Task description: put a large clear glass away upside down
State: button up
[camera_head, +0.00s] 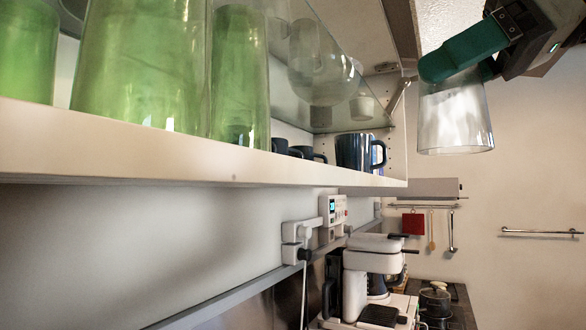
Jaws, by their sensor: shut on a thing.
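My gripper (462,57) has a green finger and is at the upper right. It is shut on a clear glass (455,118). The glass hangs below the finger with its wide end down, in free air to the right of the open cabinet. The cabinet's lower shelf (200,165) bears several green glasses (140,65) at the left and dark blue mugs (354,151) at its far end. A glass shelf (345,98) above bears clear glassware (318,60).
The raised flap's side arm (398,95) is near the cabinet's far right end. Below are a coffee machine (372,255), a pot (435,300) and a utensil rail (425,206). A towel bar (541,232) is on the far wall. Open air lies right of the shelf.

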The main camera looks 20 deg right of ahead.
jog(key=w+a+p, duration=0.1)
jog(key=w+a, duration=0.1)
jog(key=w, duration=0.1)
jog(key=w+a+p, duration=0.1)
jog(key=w+a, duration=0.2)
jog(key=w, duration=0.1)
jog(key=w+a+p, duration=0.2)
jog(key=w+a, duration=0.1)
jog(key=w, duration=0.1)
jog(key=shift+a+r, duration=0.15)
jog(key=shift+a, duration=0.05)
jog(key=x, duration=0.1)
jog(key=p+x, duration=0.2)
jog(key=x, duration=0.1)
jog(key=shift+w+a+r, duration=0.1)
jog(key=shift+w+r, duration=0.1)
jog(key=shift+r, duration=0.05)
jog(key=shift+f, duration=0.3)
jog(key=shift+f, duration=0.1)
jog(key=o, duration=1.2)
jog(key=shift+s, duration=0.15)
jog(key=b+v, duration=0.3)
jog(key=v, duration=0.9)
